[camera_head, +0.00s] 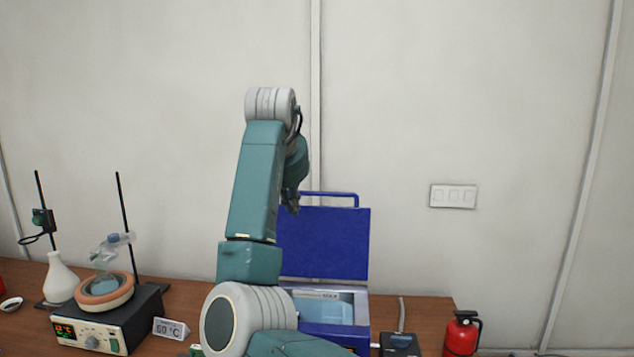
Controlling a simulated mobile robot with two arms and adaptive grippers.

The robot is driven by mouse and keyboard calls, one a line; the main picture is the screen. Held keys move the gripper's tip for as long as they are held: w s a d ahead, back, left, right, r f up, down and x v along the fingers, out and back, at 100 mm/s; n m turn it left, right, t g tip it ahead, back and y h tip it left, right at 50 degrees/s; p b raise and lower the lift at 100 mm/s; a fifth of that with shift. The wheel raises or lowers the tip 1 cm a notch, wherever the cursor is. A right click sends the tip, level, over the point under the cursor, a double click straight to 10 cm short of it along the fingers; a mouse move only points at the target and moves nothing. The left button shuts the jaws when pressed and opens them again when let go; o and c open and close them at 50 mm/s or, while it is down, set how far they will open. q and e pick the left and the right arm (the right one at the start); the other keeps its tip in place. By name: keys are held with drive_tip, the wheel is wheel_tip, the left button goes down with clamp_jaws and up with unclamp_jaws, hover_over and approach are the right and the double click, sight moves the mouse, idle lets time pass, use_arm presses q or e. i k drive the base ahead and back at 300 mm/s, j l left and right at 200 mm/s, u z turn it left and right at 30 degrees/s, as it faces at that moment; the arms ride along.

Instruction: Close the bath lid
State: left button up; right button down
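The bath (335,335) is a blue box on the table, partly hidden behind my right arm. Its blue lid (330,243) stands open and upright at the back, with a blue bar handle (338,194) along its top. The light-blue inside of the bath shows below the lid. My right gripper (291,206) is at the upper left corner of the lid in the picture, pointing down. It is small, dark and seen partly behind the arm, so its fingers and any contact with the lid are unclear. My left gripper is not in view.
Left of my arm, a heating unit (105,325) with a display carries a round bowl, beside a white flask (61,278), stands and a "60 °C" sign (171,328). A small black device (399,343) and red fire extinguisher (461,335) are at right.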

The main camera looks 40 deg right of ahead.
sight(322, 242)
drive_tip(key=i+l, duration=0.2)
drive_tip(key=l, duration=0.2)
drive_tip(key=i+l, duration=0.2)
drive_tip(key=l, duration=0.15)
drive_tip(key=i+l, duration=0.2)
drive_tip(key=l, duration=0.2)
drive_tip(key=i+l, duration=0.2)
drive_tip(key=l, duration=0.2)
